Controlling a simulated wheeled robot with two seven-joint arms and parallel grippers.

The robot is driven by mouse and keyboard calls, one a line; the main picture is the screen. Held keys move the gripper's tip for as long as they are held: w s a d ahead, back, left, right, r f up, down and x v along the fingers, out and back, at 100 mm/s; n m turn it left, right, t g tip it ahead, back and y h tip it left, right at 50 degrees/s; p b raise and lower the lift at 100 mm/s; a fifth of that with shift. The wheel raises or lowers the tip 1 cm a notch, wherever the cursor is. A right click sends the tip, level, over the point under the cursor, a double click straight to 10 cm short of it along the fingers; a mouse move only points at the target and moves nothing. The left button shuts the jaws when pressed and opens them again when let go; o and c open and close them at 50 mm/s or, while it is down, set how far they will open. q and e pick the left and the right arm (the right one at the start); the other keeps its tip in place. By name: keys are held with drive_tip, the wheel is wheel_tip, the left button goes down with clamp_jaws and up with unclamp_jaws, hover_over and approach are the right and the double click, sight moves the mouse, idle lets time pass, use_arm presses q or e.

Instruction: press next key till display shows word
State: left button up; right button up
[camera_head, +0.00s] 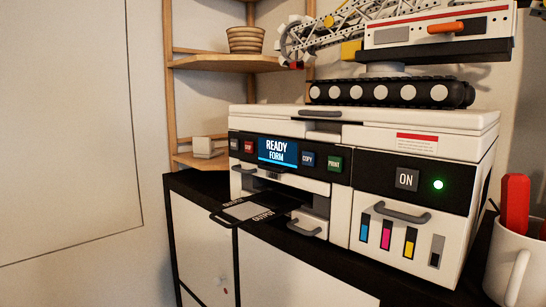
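The white and black printer (410,143) stands on a cabinet. Its lit blue display (277,151) reads "READY" over "FORM". Left of the display are a dark key (234,144) and a red key (249,147); their labels are too small to read surely. I cannot make out a key marked "next". A grey "ON" key (406,179) sits beside a lit green lamp (438,184). Neither of my grippers is in view.
A toy tracked crane (390,92) stands on top of the printer. An output tray (245,211) juts out in front. A white mug (512,265) with red-handled items stands at the right. A wooden corner shelf (225,63) holds a pot (246,40).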

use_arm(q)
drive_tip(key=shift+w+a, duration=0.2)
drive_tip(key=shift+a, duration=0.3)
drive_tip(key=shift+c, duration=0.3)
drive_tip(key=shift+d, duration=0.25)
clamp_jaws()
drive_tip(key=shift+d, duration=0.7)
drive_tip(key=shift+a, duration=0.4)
